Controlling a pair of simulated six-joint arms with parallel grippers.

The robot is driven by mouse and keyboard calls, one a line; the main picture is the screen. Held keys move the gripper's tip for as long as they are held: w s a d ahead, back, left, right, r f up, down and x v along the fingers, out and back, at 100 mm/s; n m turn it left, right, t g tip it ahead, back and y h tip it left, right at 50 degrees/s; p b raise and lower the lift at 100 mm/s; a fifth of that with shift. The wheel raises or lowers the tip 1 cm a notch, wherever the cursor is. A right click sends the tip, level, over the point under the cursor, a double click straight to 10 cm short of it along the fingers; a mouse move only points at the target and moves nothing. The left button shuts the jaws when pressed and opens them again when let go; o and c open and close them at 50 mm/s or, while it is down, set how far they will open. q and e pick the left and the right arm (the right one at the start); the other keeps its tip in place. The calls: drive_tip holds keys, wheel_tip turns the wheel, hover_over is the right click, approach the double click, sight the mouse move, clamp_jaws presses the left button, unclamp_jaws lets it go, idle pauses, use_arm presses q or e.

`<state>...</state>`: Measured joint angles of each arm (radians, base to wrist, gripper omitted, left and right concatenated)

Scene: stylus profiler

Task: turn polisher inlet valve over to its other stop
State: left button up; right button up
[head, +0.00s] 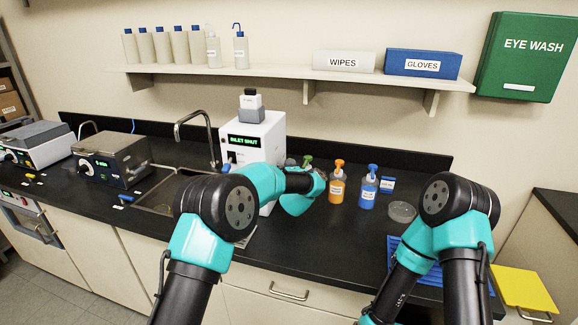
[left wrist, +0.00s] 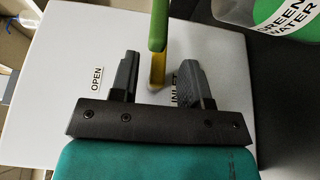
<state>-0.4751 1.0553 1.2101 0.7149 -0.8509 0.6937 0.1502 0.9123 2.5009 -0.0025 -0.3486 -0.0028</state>
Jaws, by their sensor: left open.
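The white polisher (head: 262,134) stands on the bench behind my left arm, its display reading INLET SHUT. In the left wrist view, its white side panel (left wrist: 75,60) carries an OPEN label (left wrist: 97,78) and a partly hidden INLET label. The inlet valve (left wrist: 158,35) has a green handle and a yellow lower part. My left gripper (left wrist: 158,62) is open, its two dark fingers on either side of the valve lever, with gaps visible. In the head view the left hand (head: 316,186) is beside the polisher, and its fingers cannot be made out. My right gripper is out of view.
A bottle labelled GREEN WATER (left wrist: 285,20) stands close to my left gripper. An orange bottle (head: 337,187) and a blue bottle (head: 368,190) stand to the right, near a round clear dish (head: 402,211). A sink (head: 160,192) lies to the left.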

use_arm(q)
drive_tip(key=shift+w+a, duration=0.15)
drive_tip(key=shift+w, duration=1.6)
drive_tip(key=shift+c, duration=0.4)
clamp_jaws()
